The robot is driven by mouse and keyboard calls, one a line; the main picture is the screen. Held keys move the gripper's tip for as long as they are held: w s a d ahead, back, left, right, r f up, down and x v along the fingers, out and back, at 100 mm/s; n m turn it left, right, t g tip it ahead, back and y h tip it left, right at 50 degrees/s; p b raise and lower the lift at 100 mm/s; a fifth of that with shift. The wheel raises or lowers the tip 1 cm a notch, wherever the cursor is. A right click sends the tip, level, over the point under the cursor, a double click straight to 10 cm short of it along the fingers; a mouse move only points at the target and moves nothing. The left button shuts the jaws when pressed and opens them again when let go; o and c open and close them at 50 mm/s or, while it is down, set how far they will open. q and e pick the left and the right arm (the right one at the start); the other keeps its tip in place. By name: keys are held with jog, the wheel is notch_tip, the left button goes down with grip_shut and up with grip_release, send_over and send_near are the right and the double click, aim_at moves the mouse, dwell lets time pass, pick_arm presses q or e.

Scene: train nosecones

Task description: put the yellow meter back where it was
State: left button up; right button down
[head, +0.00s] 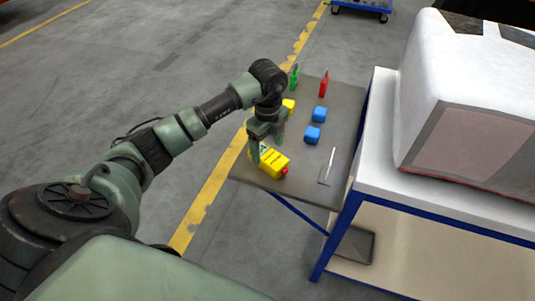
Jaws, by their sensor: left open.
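The yellow meter (272,162) lies near the front left corner of the grey table (255,178). It has a red part at its right end. My left gripper (267,155) is open above and around the meter's left part, its fingers pointing down. I cannot tell if the fingers touch it. Part of the meter is hidden behind the gripper. My right gripper is not in view.
Two blue blocks (313,134), a smaller yellow thing (288,105), a green-handled tool (294,77), a red-handled tool (323,87) and a thin metal tool (328,168) lie on the table. A white bench (375,120) with a large nosecone (470,105) stands at the right.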

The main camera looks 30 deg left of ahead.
aim_at(268, 154)
pick_arm(q)
notch_tip(268, 154, up, 9)
jog(key=b, duration=0.1)
